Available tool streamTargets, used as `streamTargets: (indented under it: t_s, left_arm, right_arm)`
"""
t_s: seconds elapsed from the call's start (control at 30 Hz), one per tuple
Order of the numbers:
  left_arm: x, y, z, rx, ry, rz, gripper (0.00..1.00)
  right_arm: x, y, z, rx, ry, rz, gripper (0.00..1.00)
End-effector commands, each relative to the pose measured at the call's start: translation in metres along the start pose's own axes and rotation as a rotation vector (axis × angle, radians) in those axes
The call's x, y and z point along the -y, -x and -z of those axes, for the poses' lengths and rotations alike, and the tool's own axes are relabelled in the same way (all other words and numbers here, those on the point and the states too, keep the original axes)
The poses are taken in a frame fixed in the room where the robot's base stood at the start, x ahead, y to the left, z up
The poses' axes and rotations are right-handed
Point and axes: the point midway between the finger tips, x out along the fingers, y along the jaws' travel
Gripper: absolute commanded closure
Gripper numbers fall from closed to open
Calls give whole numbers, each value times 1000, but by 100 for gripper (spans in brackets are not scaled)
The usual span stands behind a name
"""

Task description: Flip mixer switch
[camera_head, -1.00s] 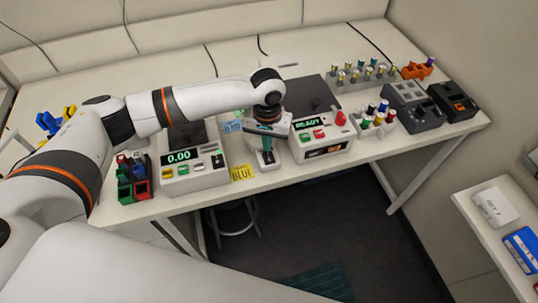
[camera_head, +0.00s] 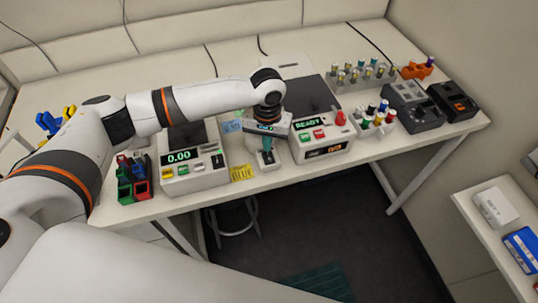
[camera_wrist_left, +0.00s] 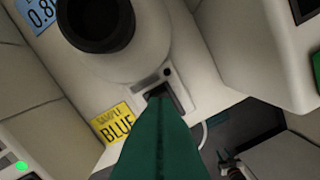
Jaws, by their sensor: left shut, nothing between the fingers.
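The mixer is a small white unit (camera_head: 268,165) at the table's front edge, between two larger white instruments. In the left wrist view its white body (camera_wrist_left: 140,62) carries a round black cup at the top. A dark switch (camera_wrist_left: 170,92) sits in a recess on its front. My left gripper (camera_head: 267,149) is shut and empty, pointing down over the mixer's front. Its green fingers (camera_wrist_left: 158,100) overlap the switch in the wrist view and hide part of it; I cannot tell whether they touch it. My right gripper is not in view.
A white scale reading 0.00 (camera_head: 207,177) stands left of the mixer. A white instrument reading READY (camera_head: 337,147) stands close on the right. A yellow "BLUE" card (camera_head: 242,173) lies beside the mixer. Tube racks and dark boxes fill the table's right side.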

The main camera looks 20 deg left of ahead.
Motion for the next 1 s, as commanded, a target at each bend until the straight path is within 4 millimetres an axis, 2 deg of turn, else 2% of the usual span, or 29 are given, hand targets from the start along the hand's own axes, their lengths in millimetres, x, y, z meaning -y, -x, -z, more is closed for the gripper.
streamTargets:
  t_s: [1.0]
  left_arm:
    - [0, -13, 0, 0, 0, 1, 100]
  right_arm:
    - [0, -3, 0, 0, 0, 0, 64]
